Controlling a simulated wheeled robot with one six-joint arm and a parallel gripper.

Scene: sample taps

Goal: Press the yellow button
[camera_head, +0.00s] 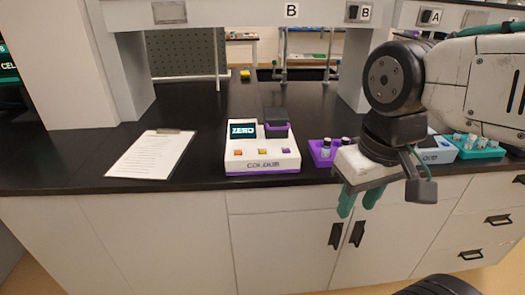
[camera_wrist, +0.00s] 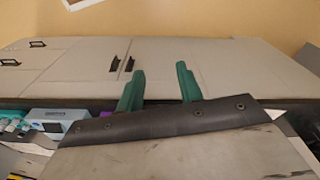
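A white and purple device (camera_head: 263,167) marked COLOUR stands on the black bench in the head view, its screen (camera_head: 243,130) reading ZERO. Its front face has a yellow button (camera_head: 262,151) in the middle, an orange button (camera_head: 238,152) to the left and a purple button (camera_head: 286,150) to the right. My gripper (camera_head: 359,200) is to the right of the device, in front of the cabinet doors, fingers pointing down. In the wrist view its green fingers (camera_wrist: 160,75) are apart with nothing between them. The yellow button is not seen in the wrist view.
A purple rack (camera_head: 321,155) with vials stands right of the device, partly behind my gripper. Further right are a blue-grey device (camera_head: 437,155) and a teal rack (camera_head: 483,150). A clipboard (camera_head: 152,154) lies left. A small yellow item (camera_head: 245,74) is at the back.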

